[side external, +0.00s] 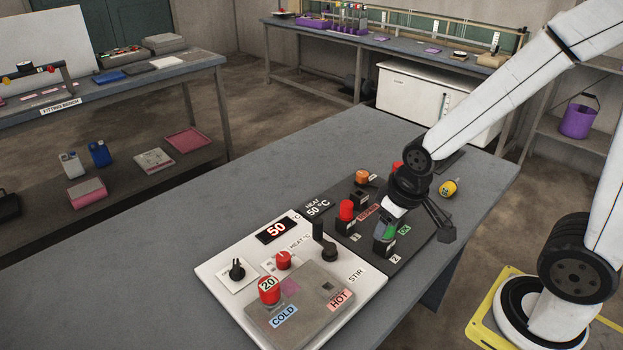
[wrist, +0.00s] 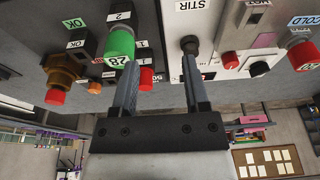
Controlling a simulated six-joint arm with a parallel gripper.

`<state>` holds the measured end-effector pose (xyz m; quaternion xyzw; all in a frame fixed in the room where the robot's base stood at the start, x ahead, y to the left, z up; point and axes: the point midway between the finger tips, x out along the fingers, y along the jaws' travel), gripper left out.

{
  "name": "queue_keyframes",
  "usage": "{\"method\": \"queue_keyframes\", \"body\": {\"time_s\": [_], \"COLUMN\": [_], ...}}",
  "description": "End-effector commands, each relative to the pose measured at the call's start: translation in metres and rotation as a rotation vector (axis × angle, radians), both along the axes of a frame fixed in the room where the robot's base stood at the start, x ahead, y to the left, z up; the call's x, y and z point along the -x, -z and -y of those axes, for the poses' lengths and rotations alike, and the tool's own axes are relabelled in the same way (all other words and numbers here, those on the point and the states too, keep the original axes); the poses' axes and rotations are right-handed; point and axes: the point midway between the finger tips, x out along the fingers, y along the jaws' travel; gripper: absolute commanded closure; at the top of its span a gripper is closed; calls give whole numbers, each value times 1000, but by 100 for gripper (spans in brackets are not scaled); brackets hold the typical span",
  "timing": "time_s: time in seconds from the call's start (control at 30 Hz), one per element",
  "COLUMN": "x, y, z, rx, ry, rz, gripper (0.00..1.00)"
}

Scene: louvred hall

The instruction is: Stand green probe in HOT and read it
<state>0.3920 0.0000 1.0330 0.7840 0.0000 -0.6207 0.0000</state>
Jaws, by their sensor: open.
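The green probe (side external: 388,231) stands in the socket marked 2 on the dark panel. In the wrist view the green probe (wrist: 121,42) has a display that seems to read 28 and sits up and left of my left finger. My gripper (wrist: 162,57) is open, with nothing between its fingers. In the side view my gripper (side external: 440,222) is beside the green probe, partly overlapping that area. The HOT label (side external: 340,300) is on the grey block (side external: 300,318), near a dark square hole. A red probe (side external: 269,290) reading 20 stands by the COLD label (side external: 284,315).
The white panel (side external: 215,268) carries a red 50 display (side external: 276,230), a red knob (side external: 284,260), a black knob and an upright dark STIR lever (side external: 323,242). Another red-topped item (side external: 347,210) stands in socket 1. The table's left part is clear.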

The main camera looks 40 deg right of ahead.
Motion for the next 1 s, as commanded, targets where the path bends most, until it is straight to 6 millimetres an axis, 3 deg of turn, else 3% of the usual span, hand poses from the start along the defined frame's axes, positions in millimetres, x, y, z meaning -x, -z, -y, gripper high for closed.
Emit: {"method": "queue_keyframes", "body": {"time_s": [0.03,0.13,0.47,1.0], "x": [0,0,-6,-23], "y": [0,0,-4,-23], "z": [0,0,7,35], "rx": [0,-1,-38,-151], "ry": [0,4,197,1009], "rz": [0,0,-28,-132], "gripper": [41,9,9,9]}}
